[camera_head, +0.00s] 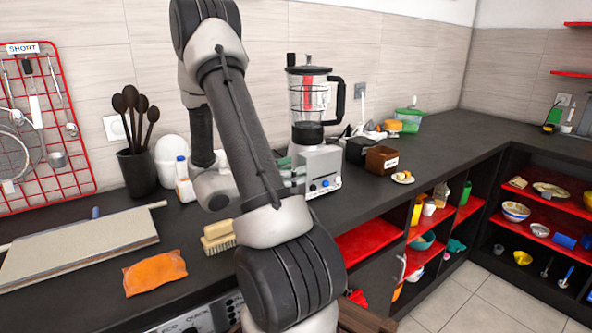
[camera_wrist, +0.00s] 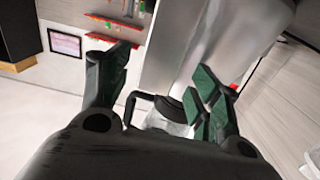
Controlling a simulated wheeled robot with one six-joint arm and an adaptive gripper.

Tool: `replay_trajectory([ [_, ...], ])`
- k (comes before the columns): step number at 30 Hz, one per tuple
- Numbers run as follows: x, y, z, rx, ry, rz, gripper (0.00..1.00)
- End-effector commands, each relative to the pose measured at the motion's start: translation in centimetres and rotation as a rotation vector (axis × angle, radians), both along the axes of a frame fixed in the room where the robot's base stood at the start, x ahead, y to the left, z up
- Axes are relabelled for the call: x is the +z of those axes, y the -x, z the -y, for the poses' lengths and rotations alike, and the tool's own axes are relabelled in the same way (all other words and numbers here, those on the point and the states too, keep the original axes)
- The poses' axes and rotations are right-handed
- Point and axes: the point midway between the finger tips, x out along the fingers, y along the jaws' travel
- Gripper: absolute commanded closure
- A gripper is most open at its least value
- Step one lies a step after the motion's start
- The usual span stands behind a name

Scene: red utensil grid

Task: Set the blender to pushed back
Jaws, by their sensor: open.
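The blender stands upright on the dark counter, near the tiled wall in the head view. It has a grey base (camera_head: 320,165) with a blue knob on its front and a clear jar (camera_head: 309,97) with a black handle and lid. My gripper (camera_head: 292,172) is at the left side of the base, partly hidden behind my own arm. I cannot tell whether it touches the base. In the wrist view, the green-padded fingers of my gripper (camera_wrist: 168,62) are spread apart. A large grey surface (camera_wrist: 215,35) fills the space beyond them; I cannot tell which part it is.
Right of the blender are a black box (camera_head: 360,150), a brown box (camera_head: 381,160) and a small plate of food (camera_head: 402,177). The counter's front edge is close.

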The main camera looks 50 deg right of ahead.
Motion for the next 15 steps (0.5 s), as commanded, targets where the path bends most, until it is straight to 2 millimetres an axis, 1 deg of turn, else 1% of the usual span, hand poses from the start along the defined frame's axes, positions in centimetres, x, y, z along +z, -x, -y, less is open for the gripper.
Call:
replay_trajectory([
  [1,0.0,0.2,0.6,-0.001,0.0,0.0,0.37],
  [4,0.0,0.4,1.3,0.0,0.0,0.0,0.37],
  [13,0.0,0.5,1.6,0.003,0.0,0.0,0.37],
  [15,0.0,0.5,1.6,0.003,0.0,0.001,0.49],
])
